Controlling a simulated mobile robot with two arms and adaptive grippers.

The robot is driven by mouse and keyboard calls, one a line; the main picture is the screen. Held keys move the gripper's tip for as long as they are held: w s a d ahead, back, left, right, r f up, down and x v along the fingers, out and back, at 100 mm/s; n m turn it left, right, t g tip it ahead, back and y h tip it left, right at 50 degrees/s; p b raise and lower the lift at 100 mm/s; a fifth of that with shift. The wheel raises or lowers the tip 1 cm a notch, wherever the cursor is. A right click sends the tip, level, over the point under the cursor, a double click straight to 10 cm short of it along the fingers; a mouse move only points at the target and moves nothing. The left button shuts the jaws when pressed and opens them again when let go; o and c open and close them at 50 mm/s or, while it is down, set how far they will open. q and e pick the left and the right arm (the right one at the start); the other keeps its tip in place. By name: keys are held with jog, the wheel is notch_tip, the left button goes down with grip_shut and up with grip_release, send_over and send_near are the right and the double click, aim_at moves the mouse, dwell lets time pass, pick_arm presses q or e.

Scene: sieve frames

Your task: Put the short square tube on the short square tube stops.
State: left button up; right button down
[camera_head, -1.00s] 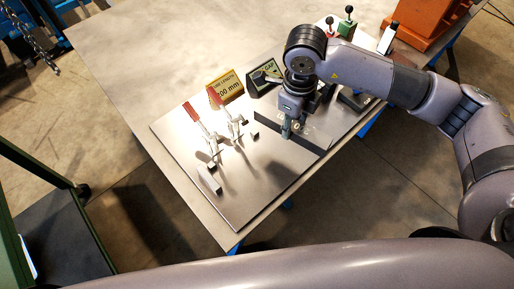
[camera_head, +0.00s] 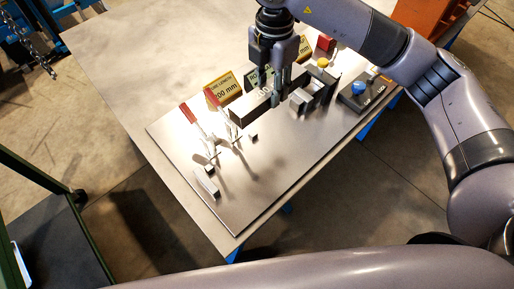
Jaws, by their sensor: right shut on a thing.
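My right gripper (camera_head: 283,84) points down over the back of the metal plate (camera_head: 262,195). It is shut on the short square tube (camera_head: 250,106), a grey bar that appears to be held above the plate. The fingers cover part of the tube, and its left end reaches toward the clamps. Two toggle clamps with red handles (camera_head: 188,113) (camera_head: 212,97) stand on the plate's left half. Small blocks beside them, one at the front (camera_head: 208,186) and one to the right (camera_head: 253,137), look like the stops. My left gripper is not in view.
A yellow tube length sign (camera_head: 222,89) stands behind the clamps, with a dark sign (camera_head: 252,79) partly hidden beside it. The plate's front right is clear.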

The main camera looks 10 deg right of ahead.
jog(key=p, duration=0.3)
send_near(267, 146)
notch_tip(267, 146, down, 5)
jog(key=shift+f, duration=0.45)
jog(key=shift+f, duration=0.1)
jog(key=c, duration=1.4)
grip_release()
notch_tip(267, 146, up, 12)
jog(key=shift+r+b, duration=0.15)
jog(key=shift+b, duration=1.1)
